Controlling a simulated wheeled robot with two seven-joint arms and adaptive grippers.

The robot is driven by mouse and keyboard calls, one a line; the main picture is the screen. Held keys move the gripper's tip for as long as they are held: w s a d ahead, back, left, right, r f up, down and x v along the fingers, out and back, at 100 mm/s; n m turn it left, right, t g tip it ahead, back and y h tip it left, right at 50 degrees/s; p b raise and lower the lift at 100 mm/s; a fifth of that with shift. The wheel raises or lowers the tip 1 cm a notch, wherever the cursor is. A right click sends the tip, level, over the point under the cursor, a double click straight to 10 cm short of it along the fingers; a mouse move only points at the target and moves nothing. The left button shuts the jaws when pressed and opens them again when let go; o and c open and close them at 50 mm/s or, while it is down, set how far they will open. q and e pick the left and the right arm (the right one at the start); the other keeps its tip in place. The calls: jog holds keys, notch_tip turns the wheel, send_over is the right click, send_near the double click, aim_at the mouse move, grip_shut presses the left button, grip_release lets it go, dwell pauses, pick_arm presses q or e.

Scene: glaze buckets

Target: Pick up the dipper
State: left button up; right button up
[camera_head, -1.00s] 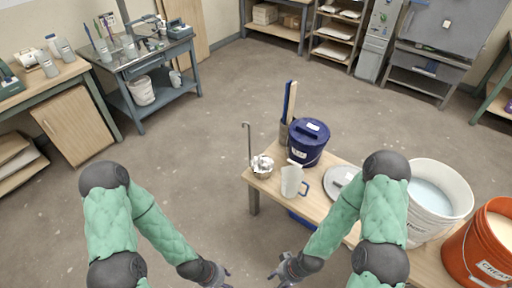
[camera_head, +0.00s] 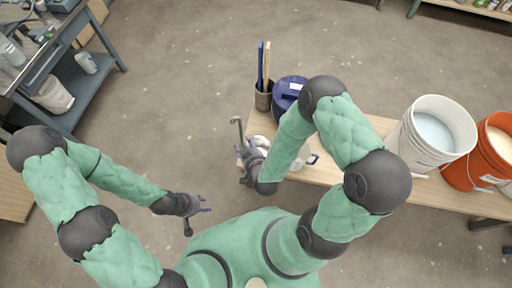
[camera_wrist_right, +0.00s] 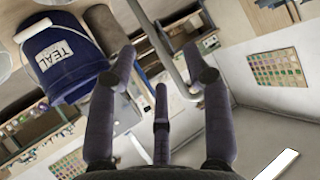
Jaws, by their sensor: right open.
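The dipper (camera_head: 238,134) stands at the near left corner of the wooden table, its thin grey handle upright with a hooked top. Its bowl is largely hidden by my right gripper in the head view. My right gripper (camera_head: 244,162) is open beside the dipper. In the right wrist view the metal handle (camera_wrist_right: 160,45) runs between the spread fingers of my right gripper (camera_wrist_right: 160,72); I cannot tell whether it touches them. My left gripper (camera_head: 205,210) is open and empty over the floor, left of the table.
A white pitcher (camera_head: 304,160) is partly hidden by my right arm. White (camera_head: 420,150) and orange (camera_head: 465,170) buckets stand to the right.

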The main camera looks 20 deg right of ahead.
aim_at(241, 129)
jog(key=shift+t+h, duration=0.4)
jog(key=shift+t, duration=0.5)
jog(key=w, duration=0.1)
jog(key=w+b, duration=0.1)
jog(key=w, duration=0.2)
jog(key=shift+w+d+r, duration=0.2)
jog(key=shift+w+d, duration=0.05)
jog(key=shift+d, duration=0.15)
jog(key=x, duration=0.1)
jog(key=b+x, duration=0.1)
jog(key=x, duration=0.1)
jog(key=b+x, duration=0.1)
jog(key=x, duration=0.1)
jog(key=shift+w+d+f, duration=0.1)
jog(key=shift+d, duration=0.2)
grip_shut()
